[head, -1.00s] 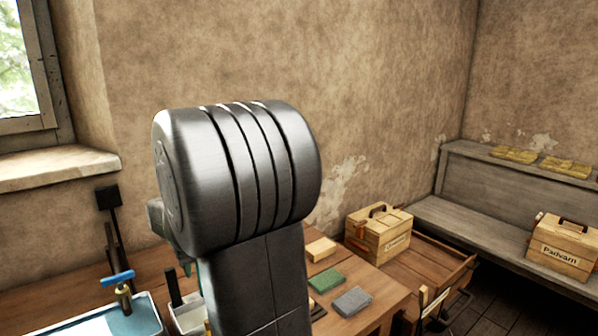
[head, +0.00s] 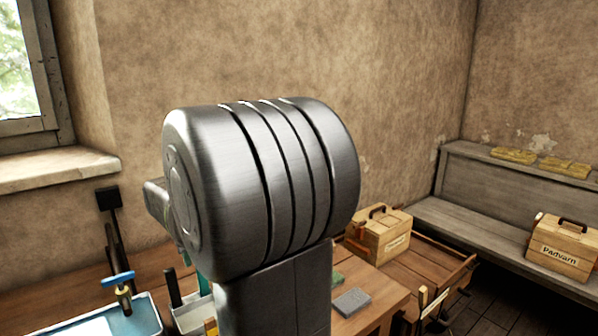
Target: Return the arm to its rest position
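My own arm fills the middle of the head view, with a large grey ribbed joint above a grey link that runs down out of the picture. My gripper is not in view. The arm stands in front of the wooden workbench (head: 375,298) and hides much of its middle. The handwheel press cannot be made out here.
On the bench are a blue-rimmed tray (head: 148,318), a blue-handled tool (head: 122,290), a white holder (head: 188,316), a grey block (head: 351,302) and a green block (head: 337,279). A wooden box (head: 379,236) stands behind. Another box (head: 562,247) sits on the bench seat (head: 470,225).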

